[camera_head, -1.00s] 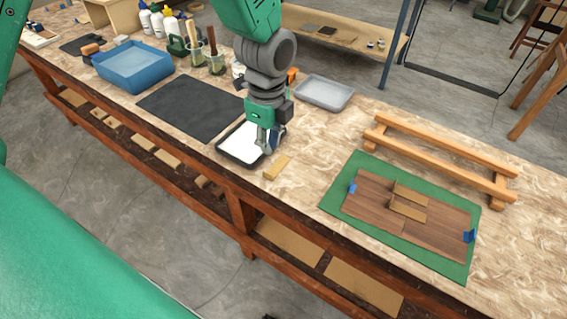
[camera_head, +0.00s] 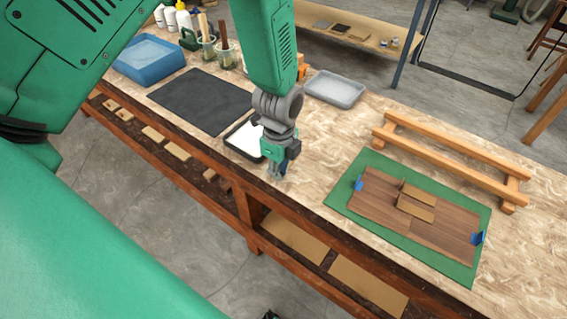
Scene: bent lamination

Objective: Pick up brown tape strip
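My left gripper (camera_head: 277,172) points down at the bench surface, just to the right of the white-filled black tray (camera_head: 243,146). Its fingers are small and dark here, and I cannot tell whether they are open or shut. The loose brown tape strip that lay at this spot is hidden now behind the gripper. Two other brown strips, an upper one (camera_head: 418,193) and a lower one (camera_head: 414,208), lie across the seam of the dark wood veneer (camera_head: 449,228). The veneer rests on a green mat (camera_head: 352,207) with blue tape pieces at its ends. My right gripper is not in view.
A wooden frame (camera_head: 445,160) lies behind the mat. A grey tray (camera_head: 335,89) is behind my gripper. A black mat (camera_head: 203,100), a blue tub (camera_head: 148,60), brush jars and bottles stand to the left. Bare bench lies between my gripper and the green mat.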

